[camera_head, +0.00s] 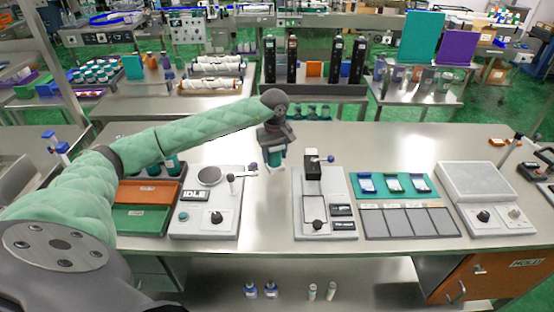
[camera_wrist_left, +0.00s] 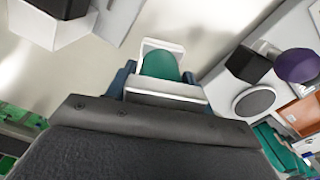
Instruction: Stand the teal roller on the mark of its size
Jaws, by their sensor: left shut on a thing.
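My left gripper (camera_head: 275,168) is shut on the teal roller (camera_head: 276,158). It hangs above the bare steel bench, between the IDLE machine and the grey fixture. In the left wrist view the roller's rounded teal end (camera_wrist_left: 160,65) shows between the white fingers, and the bench shows beyond it. The fingers and wrist hide much of the roller. I cannot make out a size mark for certain in either view. My right gripper is not in view.
The IDLE machine (camera_head: 207,220) stands to the left, beside orange (camera_head: 150,193) and green (camera_head: 141,219) trays. The grey fixture (camera_head: 313,228) stands to the right. Further right are a teal board (camera_head: 378,191), several grey pads (camera_head: 406,224) and a pale box (camera_head: 478,182). The bench behind is mostly clear.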

